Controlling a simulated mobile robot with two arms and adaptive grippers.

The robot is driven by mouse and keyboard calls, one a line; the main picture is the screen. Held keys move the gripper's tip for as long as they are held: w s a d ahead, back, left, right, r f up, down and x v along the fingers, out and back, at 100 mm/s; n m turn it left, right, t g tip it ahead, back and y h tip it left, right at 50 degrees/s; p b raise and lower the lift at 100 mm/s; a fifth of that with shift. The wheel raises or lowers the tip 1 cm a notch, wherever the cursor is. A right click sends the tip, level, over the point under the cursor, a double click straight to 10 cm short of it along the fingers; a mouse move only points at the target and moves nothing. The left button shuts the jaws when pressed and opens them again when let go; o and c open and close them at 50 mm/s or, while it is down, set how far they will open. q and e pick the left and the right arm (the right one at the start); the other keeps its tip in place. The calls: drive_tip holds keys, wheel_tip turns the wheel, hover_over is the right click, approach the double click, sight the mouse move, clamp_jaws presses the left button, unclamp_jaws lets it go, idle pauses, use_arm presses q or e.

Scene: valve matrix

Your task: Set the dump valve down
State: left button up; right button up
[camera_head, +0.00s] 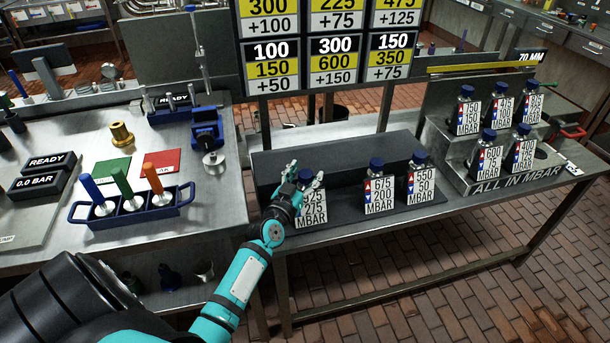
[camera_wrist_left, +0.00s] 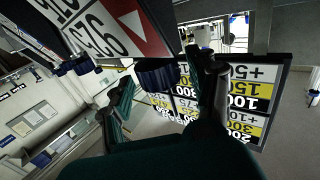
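The valve at the left end of the front row is a dark bottle shape with a blue cap (camera_head: 305,175) and a white tag (camera_head: 312,208) reading 925 / 275 MBAR. It stands upright on the grey bench ledge, partly hidden by my left gripper (camera_head: 305,174). The teal fingers are on both sides of the cap and look spread wider than it. In the left wrist view the ribbed blue cap (camera_wrist_left: 158,73) shows between the fingers, with the tag (camera_wrist_left: 105,28) close above. Contact is hard to judge. My right gripper is not in view.
Valves tagged 675 / 200 (camera_head: 379,190) and 550 / 50 (camera_head: 420,180) stand to the right. Several more stand on a stepped rack (camera_head: 515,178) marked ALL IN MBAR. A number board (camera_head: 320,62) rises behind. A blue tray (camera_head: 133,205) with colored-handled tools is at left.

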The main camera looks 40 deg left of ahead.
use_arm(q)
drive_tip(key=shift+w+f, duration=0.1)
drive_tip(key=s+d+b, duration=0.1)
drive_tip(key=s+d, duration=0.1)
drive_tip(key=s, duration=1)
drive_tip(key=shift+d, duration=0.15)
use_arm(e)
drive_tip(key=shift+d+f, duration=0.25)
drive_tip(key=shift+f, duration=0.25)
use_arm(q)
drive_tip(key=shift+w+d, duration=0.1)
